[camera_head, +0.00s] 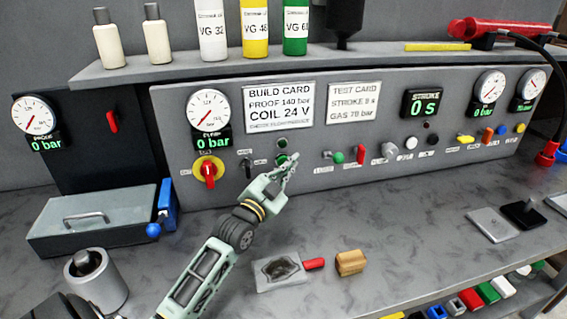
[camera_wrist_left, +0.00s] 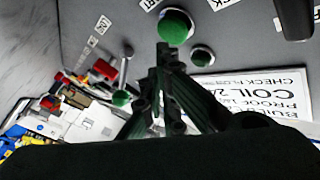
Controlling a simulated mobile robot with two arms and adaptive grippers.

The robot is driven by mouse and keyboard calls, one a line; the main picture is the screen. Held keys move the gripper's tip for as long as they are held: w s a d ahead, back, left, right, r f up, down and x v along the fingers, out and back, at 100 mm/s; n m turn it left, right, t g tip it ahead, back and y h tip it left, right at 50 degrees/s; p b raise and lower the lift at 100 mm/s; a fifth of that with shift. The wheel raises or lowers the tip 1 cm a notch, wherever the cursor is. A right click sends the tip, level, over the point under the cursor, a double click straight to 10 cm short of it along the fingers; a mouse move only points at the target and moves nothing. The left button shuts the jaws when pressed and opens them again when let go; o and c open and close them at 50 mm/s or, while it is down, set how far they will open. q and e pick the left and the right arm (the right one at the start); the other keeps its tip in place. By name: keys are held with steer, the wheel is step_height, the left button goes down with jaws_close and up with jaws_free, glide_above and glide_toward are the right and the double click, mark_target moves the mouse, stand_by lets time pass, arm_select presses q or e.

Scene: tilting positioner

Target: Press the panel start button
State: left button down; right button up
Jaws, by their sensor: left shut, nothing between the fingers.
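The grey panel (camera_head: 330,120) carries a green button (camera_head: 282,158) below the build card, partly hidden by my left gripper (camera_head: 290,163). In the left wrist view the green button (camera_wrist_left: 175,27) is a large round cap just beyond the tips of my left gripper (camera_wrist_left: 167,48). The fingers are shut and empty, pointing at the panel beside the button. I cannot tell whether they touch it. A smaller dark green lamp (camera_head: 283,143) sits just above the button; it also shows in the left wrist view (camera_wrist_left: 202,56). My right gripper is not in view.
A red and yellow rotary switch (camera_head: 209,171) is left of the gripper. A build card (camera_head: 265,108) is above. A tan block (camera_head: 350,262) and a grey plate (camera_head: 278,273) lie on the bench.

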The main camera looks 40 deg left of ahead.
arm_select(q)
steer(key=shift+w+a, duration=0.1)
steer(key=shift+w+a, duration=0.2)
steer(key=shift+a, duration=0.05)
steer(key=shift+w+a, duration=0.3)
steer(key=shift+a, duration=0.05)
stand_by(1.0)
steer(key=shift+s+d, duration=0.1)
steer(key=shift+s+d+p, duration=0.5)
steer(key=shift+d, duration=0.1)
steer(key=shift+s+d+p, duration=1.4)
steer(key=shift+s+d, duration=0.2)
steer(key=shift+d, duration=0.3)
